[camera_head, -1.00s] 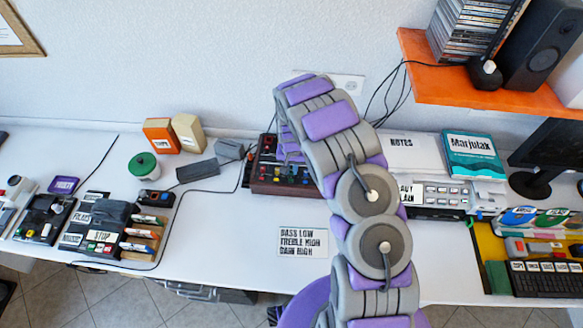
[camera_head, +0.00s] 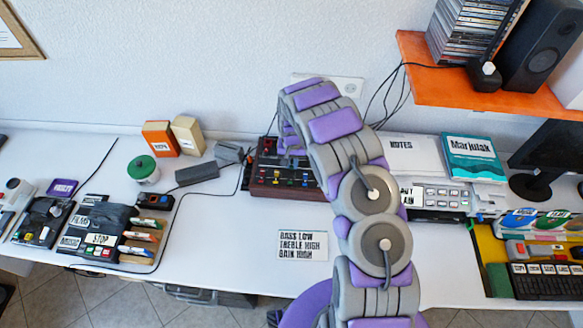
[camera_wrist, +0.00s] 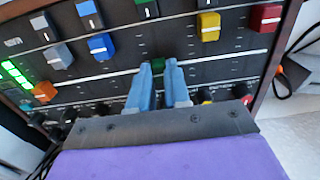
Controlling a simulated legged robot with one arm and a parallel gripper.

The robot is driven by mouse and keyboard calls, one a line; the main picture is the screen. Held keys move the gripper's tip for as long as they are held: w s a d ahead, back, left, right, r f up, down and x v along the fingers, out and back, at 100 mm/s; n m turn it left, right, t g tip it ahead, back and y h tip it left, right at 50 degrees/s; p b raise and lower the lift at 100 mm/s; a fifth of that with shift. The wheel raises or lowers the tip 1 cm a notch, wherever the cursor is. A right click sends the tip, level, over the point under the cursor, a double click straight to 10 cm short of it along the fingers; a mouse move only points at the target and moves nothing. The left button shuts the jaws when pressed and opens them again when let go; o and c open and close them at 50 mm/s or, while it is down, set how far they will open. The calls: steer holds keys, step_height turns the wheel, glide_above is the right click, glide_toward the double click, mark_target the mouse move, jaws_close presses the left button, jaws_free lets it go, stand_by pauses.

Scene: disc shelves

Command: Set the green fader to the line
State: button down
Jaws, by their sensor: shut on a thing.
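The dark mixer panel with wooden sides (camera_head: 284,191) stands on the desk against the wall, partly behind my arm. In the wrist view its panel (camera_wrist: 215,70) fills the upper part, with coloured knobs and white lines. My gripper (camera_wrist: 159,68) has two blue fingers shut on the green fader (camera_wrist: 158,66), whose cap shows between the fingertips. The cap is close to a long white line (camera_wrist: 105,76) across the panel; the fingers cover part of it, so I cannot tell the exact alignment. In the head view the gripper is hidden by my arm.
Close to the green fader are a blue knob (camera_wrist: 101,46), a yellow knob (camera_wrist: 208,26) and a red knob (camera_wrist: 265,17). A card reading bass low, treble high, gain high (camera_head: 302,246) lies in front of the mixer. A grey box (camera_head: 197,173) stands to its left.

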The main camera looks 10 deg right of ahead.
mark_target(292, 164)
steer(key=c, duration=1.1)
jaws_free()
step_height(292, 164, up, 17)
steer(key=shift+w+r+p, duration=0.1)
steer(key=shift+r+p, duration=0.05)
steer(key=shift+p, duration=1)
